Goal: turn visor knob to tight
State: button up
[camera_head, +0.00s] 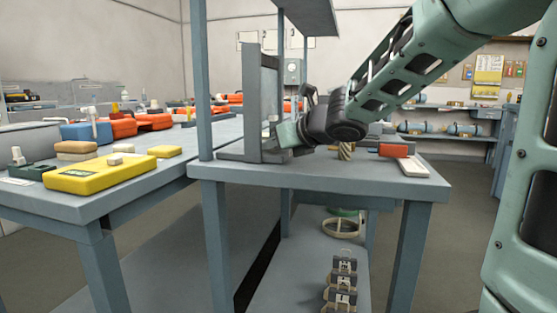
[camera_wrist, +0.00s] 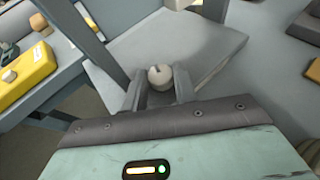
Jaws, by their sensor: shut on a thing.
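The visor knob (camera_wrist: 160,77) is a pale, round knob with a dark notch on its face, in the upper middle of the wrist view. My gripper (camera_wrist: 161,86) is shut on it, with one dark finger on each side. A flat grey panel (camera_wrist: 212,45) lies behind the knob. In the head view my gripper (camera_head: 277,132) reaches the right side of an upright grey stand (camera_head: 250,105) on the table. The knob is not clearly visible there. I cannot read a tight mark in either view.
The stand is on a grey table (camera_head: 225,172) with a shelf post (camera_head: 200,80) at its left. A red block (camera_head: 393,151) and a white pad (camera_head: 413,168) lie to the right. A yellow case (camera_head: 100,174) sits on the left bench.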

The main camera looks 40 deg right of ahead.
jog(key=shift+m+h+b, duration=0.35)
jog(key=shift+m+h, duration=0.05)
jog(key=shift+h, duration=0.1)
jog(key=o, duration=0.7)
